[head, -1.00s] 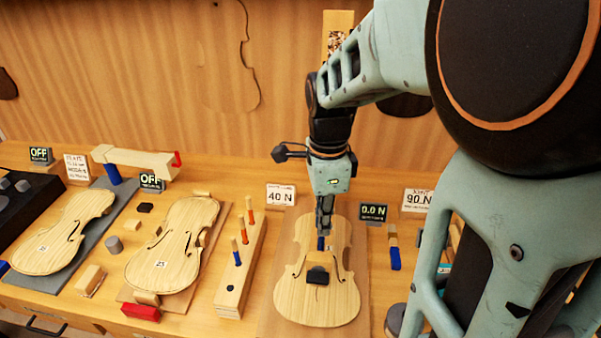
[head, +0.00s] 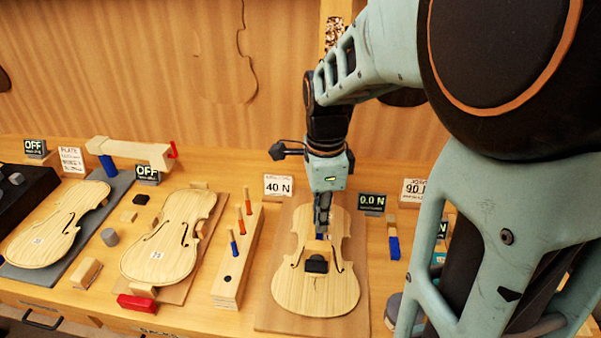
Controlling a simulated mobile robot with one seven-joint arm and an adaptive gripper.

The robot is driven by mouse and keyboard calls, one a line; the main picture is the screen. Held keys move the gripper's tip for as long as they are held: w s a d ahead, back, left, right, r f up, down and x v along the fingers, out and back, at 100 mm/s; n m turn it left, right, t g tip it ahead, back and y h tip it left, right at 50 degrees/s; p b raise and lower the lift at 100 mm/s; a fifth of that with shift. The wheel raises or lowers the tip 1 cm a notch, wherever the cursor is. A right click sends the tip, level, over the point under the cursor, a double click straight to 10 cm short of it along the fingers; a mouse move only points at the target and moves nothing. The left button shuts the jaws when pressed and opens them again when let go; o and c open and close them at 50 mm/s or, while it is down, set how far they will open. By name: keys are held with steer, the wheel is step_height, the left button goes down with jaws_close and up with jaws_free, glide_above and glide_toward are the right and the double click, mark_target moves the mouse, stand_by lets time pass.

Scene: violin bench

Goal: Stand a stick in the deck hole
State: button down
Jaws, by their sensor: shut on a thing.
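My gripper (head: 321,229) is pointing down over the upper-middle part of a pale violin body (head: 300,292). The rest of the stick is hidden by the fingers or too small to make out. The deck hole cannot be made out; whether the stick touches the deck cannot be told. A dark block (head: 316,264) sits on the deck just in front of the fingers. A wooden rack (head: 229,291) to the left holds upright coloured sticks and shows one empty hole.
Two more violin bodies (head: 158,262) (head: 45,240) lie to the left. A display reading 0.0 N (head: 372,202) and a 40 N card (head: 278,185) stand behind. A blue-ended piece (head: 394,247) lies right. My arm covers the bench's right side.

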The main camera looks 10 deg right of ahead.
steer(key=shift+f+b, duration=1.15)
steer(key=shift+f, duration=0.45)
steer(key=c, duration=2)
jaws_free()
steer(key=shift+o, duration=0.2)
steer(key=shift+r, duration=0.1)
step_height(320, 180, up, 12)
steer(key=shift+f, duration=0.1)
